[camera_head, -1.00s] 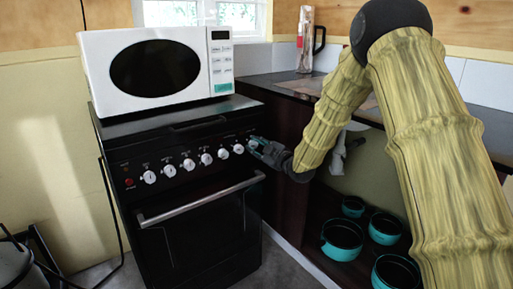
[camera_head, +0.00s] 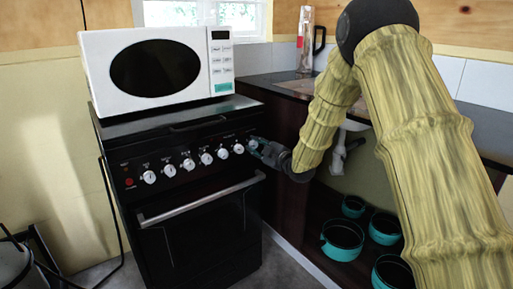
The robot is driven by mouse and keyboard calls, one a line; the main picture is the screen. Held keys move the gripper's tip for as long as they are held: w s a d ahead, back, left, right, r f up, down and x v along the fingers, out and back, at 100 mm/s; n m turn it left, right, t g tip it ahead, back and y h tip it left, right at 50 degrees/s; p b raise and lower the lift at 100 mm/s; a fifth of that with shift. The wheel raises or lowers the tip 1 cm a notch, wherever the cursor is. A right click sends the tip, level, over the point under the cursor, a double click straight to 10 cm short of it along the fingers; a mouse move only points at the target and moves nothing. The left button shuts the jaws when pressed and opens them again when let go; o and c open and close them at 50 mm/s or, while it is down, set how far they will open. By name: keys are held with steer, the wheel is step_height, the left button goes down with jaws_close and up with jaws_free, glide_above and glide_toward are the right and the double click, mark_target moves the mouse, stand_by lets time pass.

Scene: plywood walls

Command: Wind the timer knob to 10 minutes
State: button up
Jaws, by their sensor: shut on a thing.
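The black stove (camera_head: 200,225) has a front panel with a row of white knobs (camera_head: 188,165). The labels are too small to read. My gripper (camera_head: 255,146) is at the right end of this row, just right of the last clearly visible white knob (camera_head: 238,148). Its fingers are shut on what looks like the timer knob at the panel's end. The fingers hide that knob, so its pointer and setting cannot be seen.
A white microwave (camera_head: 217,65) stands on the stove. A towel-rail style oven handle (camera_head: 200,200) runs below the knobs. Right of the stove, teal pots (camera_head: 342,240) sit on a low shelf under the dark counter (camera_head: 270,85).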

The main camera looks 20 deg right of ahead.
steer(key=shift+f+n, duration=0.1)
steer(key=shift+n, duration=0.2)
stand_by(1.4)
steer(key=o, duration=1.1)
steer(key=shift+c, duration=0.2)
steer(key=v, duration=1.2)
